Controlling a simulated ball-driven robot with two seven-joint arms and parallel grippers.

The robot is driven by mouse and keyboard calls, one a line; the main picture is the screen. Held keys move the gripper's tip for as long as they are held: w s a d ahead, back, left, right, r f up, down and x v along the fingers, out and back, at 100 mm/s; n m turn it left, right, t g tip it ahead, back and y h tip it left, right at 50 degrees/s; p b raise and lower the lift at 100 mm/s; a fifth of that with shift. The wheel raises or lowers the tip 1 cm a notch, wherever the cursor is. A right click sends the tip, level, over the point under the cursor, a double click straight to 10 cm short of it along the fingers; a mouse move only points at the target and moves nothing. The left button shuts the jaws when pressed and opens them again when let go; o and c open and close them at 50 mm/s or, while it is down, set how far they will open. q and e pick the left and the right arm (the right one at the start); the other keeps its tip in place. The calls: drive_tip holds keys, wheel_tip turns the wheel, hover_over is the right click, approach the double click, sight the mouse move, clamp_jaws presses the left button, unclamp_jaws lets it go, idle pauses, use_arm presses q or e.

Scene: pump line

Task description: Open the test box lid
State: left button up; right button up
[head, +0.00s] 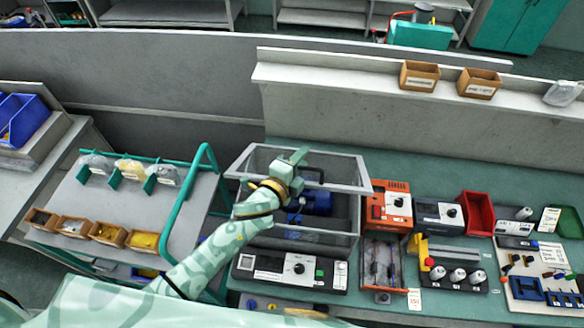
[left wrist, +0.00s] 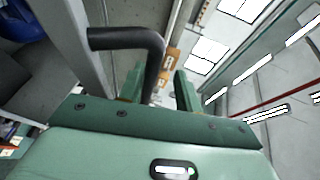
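The test box (head: 300,236) is a clear-walled box with a grey frame on the bench, and a blue pump (head: 316,202) is inside. Its grey-framed lid (head: 345,168) stands raised at the front, with a gap under its front edge. My left gripper (head: 297,158) is at the lid's front edge, partly covering it. In the left wrist view, the lid's black bent handle (left wrist: 128,38) reaches in between the two fingers of the left gripper (left wrist: 160,88). The fingers stand apart, with space beside the handle. My right gripper is not in view.
A grey control unit (head: 290,270) stands in front of the box. An orange device (head: 388,200) and a red bin (head: 478,213) are to its right. A teal-framed cart (head: 130,205) with small bins stands at the left. A low wall (head: 400,110) is behind.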

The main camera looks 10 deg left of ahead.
use_arm(q)
drive_tip(key=b+v, duration=0.1)
drive_tip(key=v, duration=1.5)
drive_tip(key=shift+b, duration=0.3)
drive_tip(key=shift+s, duration=0.1)
